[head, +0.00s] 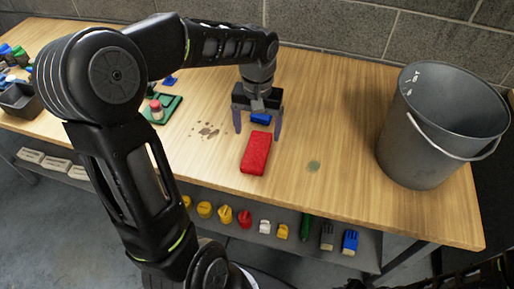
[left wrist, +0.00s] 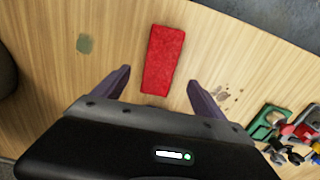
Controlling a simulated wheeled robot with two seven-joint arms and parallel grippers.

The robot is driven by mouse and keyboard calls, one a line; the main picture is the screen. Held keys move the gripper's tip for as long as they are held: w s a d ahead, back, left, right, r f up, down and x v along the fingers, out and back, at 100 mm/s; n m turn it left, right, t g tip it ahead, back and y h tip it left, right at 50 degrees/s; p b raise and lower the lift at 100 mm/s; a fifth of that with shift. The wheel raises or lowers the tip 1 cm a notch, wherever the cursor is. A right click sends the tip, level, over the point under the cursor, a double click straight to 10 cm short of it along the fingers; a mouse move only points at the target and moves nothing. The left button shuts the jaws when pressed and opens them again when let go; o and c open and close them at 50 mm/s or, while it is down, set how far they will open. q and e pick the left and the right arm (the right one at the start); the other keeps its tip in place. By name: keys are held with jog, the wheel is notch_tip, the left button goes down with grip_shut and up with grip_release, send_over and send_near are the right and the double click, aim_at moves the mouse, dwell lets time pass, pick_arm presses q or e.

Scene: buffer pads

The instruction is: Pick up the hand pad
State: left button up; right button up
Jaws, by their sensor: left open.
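A red rectangular pad (head: 257,153), which looks like the hand pad, lies flat on the wooden table near its front edge. It also shows in the left wrist view (left wrist: 164,58), upper centre. My left gripper (head: 258,132) is open and points down behind the pad in the head view. In the left wrist view its fingers (left wrist: 158,80) stand apart, one to each side of the pad's near end, with no visible contact. The height of the fingertips above the table is hard to tell. My right gripper is not in view.
A small blue item (head: 261,118) shows between the fingers in the head view. A grey bucket (head: 425,130) stands on the right. A green item (head: 160,108) and other small things lie left. Several coloured items rest on the lower shelf (head: 285,225).

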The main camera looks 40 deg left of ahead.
aim_at(258, 147)
pick_arm(q)
jog(key=shift+f, duration=1.35)
notch_tip(258, 147, down, 5)
jog(key=shift+w+a+f, duration=0.1)
jog(key=shift+w, duration=0.05)
jog(key=shift+c, duration=0.4)
jog(key=c, duration=1.3)
